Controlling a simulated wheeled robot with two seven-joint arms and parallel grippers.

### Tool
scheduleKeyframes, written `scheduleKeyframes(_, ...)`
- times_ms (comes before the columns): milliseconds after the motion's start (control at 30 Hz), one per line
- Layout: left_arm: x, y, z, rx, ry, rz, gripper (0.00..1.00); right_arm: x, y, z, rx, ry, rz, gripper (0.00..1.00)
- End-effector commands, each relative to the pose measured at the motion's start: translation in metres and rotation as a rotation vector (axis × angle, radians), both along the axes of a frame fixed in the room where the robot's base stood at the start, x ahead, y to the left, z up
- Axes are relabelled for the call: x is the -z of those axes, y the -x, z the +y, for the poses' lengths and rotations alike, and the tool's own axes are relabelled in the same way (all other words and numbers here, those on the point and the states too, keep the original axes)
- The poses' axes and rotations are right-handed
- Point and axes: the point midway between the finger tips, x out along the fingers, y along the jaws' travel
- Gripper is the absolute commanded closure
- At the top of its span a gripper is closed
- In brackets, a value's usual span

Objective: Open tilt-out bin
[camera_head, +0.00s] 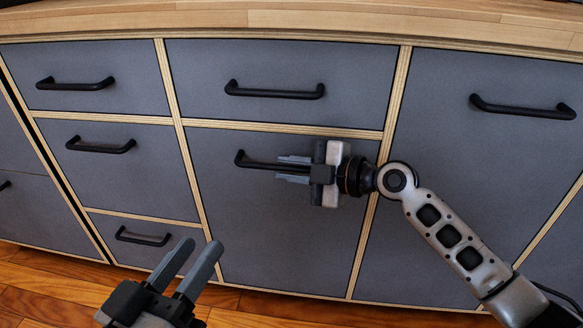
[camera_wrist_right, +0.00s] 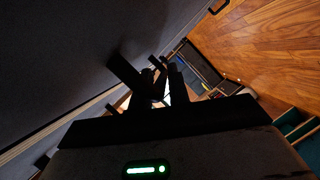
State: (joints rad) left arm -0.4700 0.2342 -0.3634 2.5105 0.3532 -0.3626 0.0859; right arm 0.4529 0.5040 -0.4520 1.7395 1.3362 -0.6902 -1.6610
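A large grey front panel (camera_head: 265,225), which looks like the bin front, sits below the upper middle drawer. It is flush with the cabinet, so it looks closed. Its black bar handle (camera_head: 258,163) runs across near its top edge. My right gripper (camera_head: 280,168) comes in from the right at the handle's right part, with one finger above the bar and one below. In the right wrist view its fingers (camera_wrist_right: 152,72) are dark and stand apart; contact with the bar cannot be told. My left gripper (camera_head: 201,247) is open and empty, low in front of the cabinet.
Drawers with black handles lie to the left (camera_head: 105,165) and above (camera_head: 275,105). Another tall front (camera_head: 480,160) is on the right, partly behind my right arm. A wooden counter (camera_head: 300,20) runs along the top. The wooden floor (camera_head: 60,290) shows below.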

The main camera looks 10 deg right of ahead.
Motion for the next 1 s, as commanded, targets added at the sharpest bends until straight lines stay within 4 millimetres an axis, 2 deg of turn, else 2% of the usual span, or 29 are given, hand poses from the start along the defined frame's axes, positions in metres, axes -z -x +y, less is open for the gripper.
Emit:
scheduleKeyframes(67, 0.0, 0.0, 0.0, 0.001, -0.001, 0.0, 0.64, 0.0, 0.0, 0.0, 0.0, 0.0, 0.0, 1.0)
scheduleKeyframes(267, 0.0, 0.0, 0.0, 0.002, -0.002, 0.003, 0.64, 0.001, 0.004, 0.001, 0.0, 0.004, -0.006, 1.0)
scheduleKeyframes(367, 0.001, 0.0, 0.0, 0.003, -0.002, 0.004, 0.64, 0.007, 0.019, 0.006, 0.001, 0.02, -0.031, 1.0)
scheduleKeyframes(600, 0.002, 0.0, -0.001, 0.006, -0.001, 0.016, 0.64, 0.022, 0.082, 0.026, -0.001, 0.061, -0.147, 1.0)
scheduleKeyframes(700, 0.004, 0.002, -0.001, 0.009, 0.0, 0.029, 0.64, 0.027, 0.102, 0.032, -0.001, 0.074, -0.189, 1.0)
scheduleKeyframes(833, 0.008, 0.003, -0.001, 0.009, 0.0, 0.044, 0.64, 0.029, 0.116, 0.037, -0.002, 0.079, -0.222, 1.0)
scheduleKeyframes(1000, 0.008, 0.003, 0.0, 0.007, 0.002, 0.045, 0.64, 0.028, 0.119, 0.038, -0.002, 0.08, -0.231, 1.0)
